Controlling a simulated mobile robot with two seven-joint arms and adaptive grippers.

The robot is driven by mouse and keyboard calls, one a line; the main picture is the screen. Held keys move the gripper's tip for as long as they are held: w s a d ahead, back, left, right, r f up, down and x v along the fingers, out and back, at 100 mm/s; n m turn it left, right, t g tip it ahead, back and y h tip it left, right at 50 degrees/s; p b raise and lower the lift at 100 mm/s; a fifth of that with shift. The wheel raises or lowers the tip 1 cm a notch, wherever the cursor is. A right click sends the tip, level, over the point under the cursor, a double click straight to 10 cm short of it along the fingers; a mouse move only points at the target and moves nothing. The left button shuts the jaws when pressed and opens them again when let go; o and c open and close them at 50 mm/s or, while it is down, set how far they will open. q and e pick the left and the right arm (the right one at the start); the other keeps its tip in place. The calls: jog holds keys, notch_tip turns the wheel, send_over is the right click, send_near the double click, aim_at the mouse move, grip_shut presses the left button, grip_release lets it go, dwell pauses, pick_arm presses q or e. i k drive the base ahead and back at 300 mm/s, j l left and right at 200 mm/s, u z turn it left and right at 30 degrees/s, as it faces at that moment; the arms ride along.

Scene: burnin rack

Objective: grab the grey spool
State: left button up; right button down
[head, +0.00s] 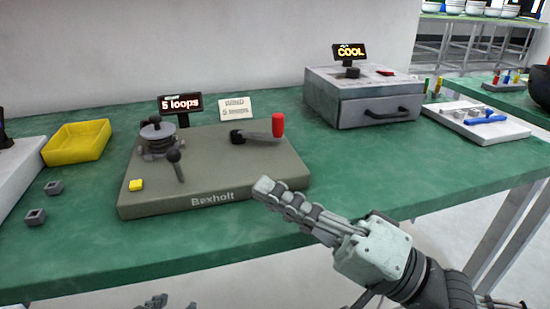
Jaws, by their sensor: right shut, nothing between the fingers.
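My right gripper (265,189) is shut and empty, in front of the winder's right front corner. It is to the right of the spool and apart from it. Small grey parts at the bottom edge look like the tips of my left gripper (157,301); most of it is out of frame, so its opening is unclear.
A red-handled crank (277,126) stands on the winder, with a "5 loops" display (181,105) behind. A yellow tray (77,142) and two small grey blocks (35,217) lie left. A grey drawer box (345,97) stands right. Green tabletop (400,170) is clear front right.

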aim_at(158, 134)
jog(key=k+l, duration=0.2)
jog(key=k, duration=0.25)
jog(key=k+l, duration=0.2)
jog(key=k, duration=0.3)
jog(key=k+l, duration=0.2)
jog(key=k, duration=0.25)
